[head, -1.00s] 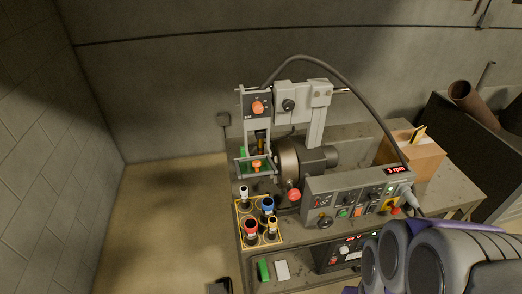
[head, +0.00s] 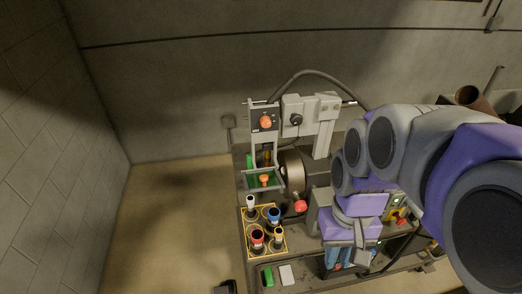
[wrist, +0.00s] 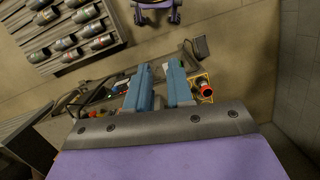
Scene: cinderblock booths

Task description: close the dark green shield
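The dark green shield (head: 265,182) is a small tinted pane in a light grey frame. It juts out low and nearly flat in front of the lathe's chuck (head: 293,170), with an orange knob (head: 264,179) on it. My gripper (head: 347,258) is to the right of the shield and lower in the head view, in front of the control panel, apart from the shield. In the wrist view its two blue fingers (wrist: 159,70) stand apart with nothing between them. I cannot make out the shield in the wrist view.
A yellow-edged holder (head: 249,240) with several coloured-top tools stands in front of the shield. A red ball knob (head: 300,206) is between the shield and my arm. A second orange knob (head: 265,122) is on an upright plate above. Open floor (head: 180,215) lies to the left.

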